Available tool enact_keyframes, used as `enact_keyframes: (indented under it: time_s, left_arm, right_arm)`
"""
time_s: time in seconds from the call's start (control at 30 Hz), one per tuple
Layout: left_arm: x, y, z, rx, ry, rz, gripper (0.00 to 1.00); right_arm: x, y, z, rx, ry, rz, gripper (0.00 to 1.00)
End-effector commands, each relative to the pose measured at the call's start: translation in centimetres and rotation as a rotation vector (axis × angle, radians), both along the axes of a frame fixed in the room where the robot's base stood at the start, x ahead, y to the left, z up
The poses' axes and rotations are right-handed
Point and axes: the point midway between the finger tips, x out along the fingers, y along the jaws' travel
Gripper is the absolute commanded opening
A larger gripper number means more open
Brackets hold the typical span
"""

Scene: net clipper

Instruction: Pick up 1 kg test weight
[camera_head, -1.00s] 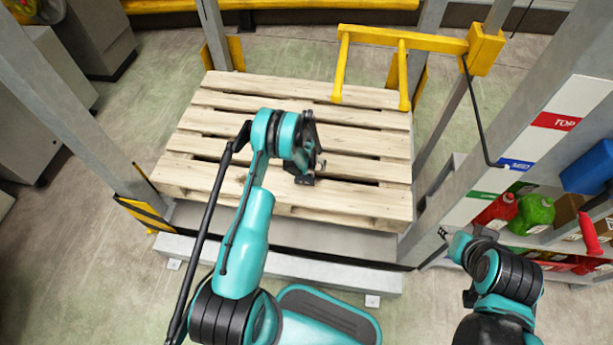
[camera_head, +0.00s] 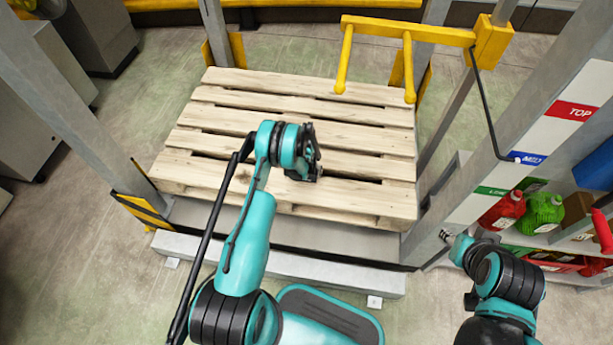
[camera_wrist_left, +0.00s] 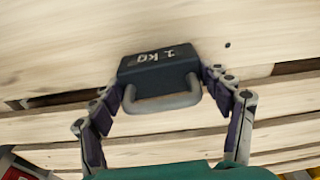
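The 1 kg test weight (camera_wrist_left: 160,72) is a dark block with "1 kg" in white on one face and a grey loop handle facing the camera. It is in the left wrist view, between the two fingers of my left gripper (camera_wrist_left: 162,82), whose tips meet its sides. The gripper looks shut on it. In the head view my left gripper (camera_head: 308,170) is over the wooden pallet (camera_head: 225,95), and the weight is hardly distinguishable there. Its height above the boards is unclear. My right arm is folded at the lower right; its gripper (camera_head: 447,238) is small, its fingers unclear.
A yellow rail (camera_head: 405,32) stands over the pallet's back right. Grey posts flank the pallet, one with a yellow-black guard (camera_head: 145,210). A shelf at the right holds red and green jugs (camera_head: 543,212) and a blue bin (camera_head: 597,165). The pallet's back left is bare.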

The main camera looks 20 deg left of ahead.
Motion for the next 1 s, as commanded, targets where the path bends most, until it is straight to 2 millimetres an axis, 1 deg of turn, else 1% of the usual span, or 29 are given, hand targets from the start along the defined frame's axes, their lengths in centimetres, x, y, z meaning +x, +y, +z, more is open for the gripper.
enact_keyframes:
  time_s: [0.03, 0.13, 0.17, 0.4, 0.57, 0.93, 1.0]
  left_arm:
    - [0.0, 0.0, 0.0, 0.000, 0.000, 0.000, 0.47]
    - [0.0, 0.0, -0.1, 0.000, 0.000, 0.000, 0.21]
    - [0.0, 0.0, 0.0, 0.000, -0.001, 0.000, 0.17]
    - [0.0, 0.0, 0.1, 0.000, -0.001, 0.000, 0.17]
    - [0.0, 0.0, 0.7, 0.000, -0.001, 0.000, 0.17]
    - [0.0, -0.1, 4.6, 0.000, -0.001, 0.000, 0.17]
    - [-0.2, -1.0, 4.9, 0.001, -0.001, -0.003, 0.17]
  right_arm:
    - [0.0, 0.0, 0.0, 0.000, 0.000, 0.000, 0.40]
    - [0.0, 0.0, 0.0, 0.000, 0.000, 0.000, 0.40]
    - [0.0, 0.0, 0.0, 0.000, 0.000, 0.000, 0.40]
    - [0.0, 0.0, 0.0, 0.000, 0.000, 0.000, 0.40]
    - [0.0, 0.0, 0.4, 0.000, 0.000, 0.000, 0.40]
    - [0.0, 0.0, 2.4, 0.000, 0.000, 0.000, 0.40]
    - [0.0, 0.0, 2.6, 0.000, 0.000, 0.000, 0.40]
